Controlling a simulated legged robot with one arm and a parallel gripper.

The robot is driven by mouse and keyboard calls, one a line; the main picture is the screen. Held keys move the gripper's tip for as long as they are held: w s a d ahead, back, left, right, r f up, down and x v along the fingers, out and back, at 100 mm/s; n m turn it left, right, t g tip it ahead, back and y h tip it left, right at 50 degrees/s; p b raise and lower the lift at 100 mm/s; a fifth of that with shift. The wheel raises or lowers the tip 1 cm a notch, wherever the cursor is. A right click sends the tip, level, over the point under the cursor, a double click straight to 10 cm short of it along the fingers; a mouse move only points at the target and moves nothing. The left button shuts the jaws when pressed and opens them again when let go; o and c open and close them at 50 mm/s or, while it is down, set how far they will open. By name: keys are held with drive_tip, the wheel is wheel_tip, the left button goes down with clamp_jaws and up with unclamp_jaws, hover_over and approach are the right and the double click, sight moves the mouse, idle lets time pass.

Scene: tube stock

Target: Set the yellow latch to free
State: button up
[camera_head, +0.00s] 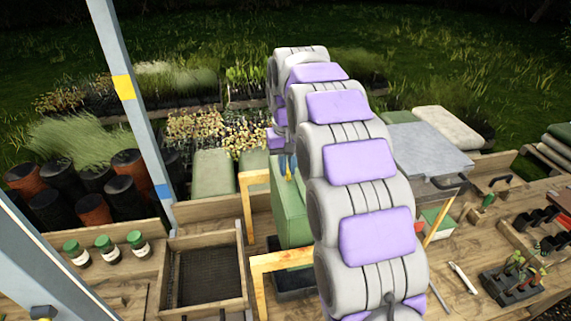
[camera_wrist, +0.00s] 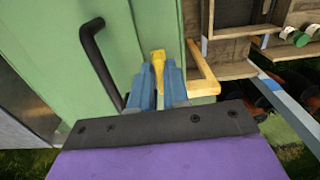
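The yellow latch (camera_wrist: 158,58) sits on the green face of a cabinet-like box (camera_wrist: 140,30) in the wrist view. My gripper (camera_wrist: 160,82) has blue fingers on either side of the latch's narrow part. They are close together and appear shut on it, with its wider end showing beyond the tips. In the head view the green box (camera_head: 291,215) stands on the bench, partly hidden by my arm. The latch (camera_head: 289,172) shows there only as a small yellow patch by the blue fingertips. No free or locked marking can be read.
A black bar handle (camera_wrist: 97,62) stands left of the fingers on the green box. A yellow wooden frame (camera_wrist: 203,75) is close on the right. A mesh-bottomed wooden tray (camera_head: 168,285) and several green-lidded jars (camera_head: 105,247) stand left of the box. A grey-lidded box (camera_head: 430,150) is on the right.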

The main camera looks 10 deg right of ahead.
drive_tip(key=shift+o, duration=1.4)
drive_tip(key=shift+r, duration=0.1)
drive_tip(key=shift+o, duration=0.4)
drive_tip(key=shift+d, duration=0.1)
drive_tip(key=shift+w, duration=0.1)
drive_tip(key=shift+r, duration=0.7)
wheel_tip(320, 180, up, 16)
drive_tip(key=p, duration=0.9)
drive_tip(key=shift+f, duration=0.2)
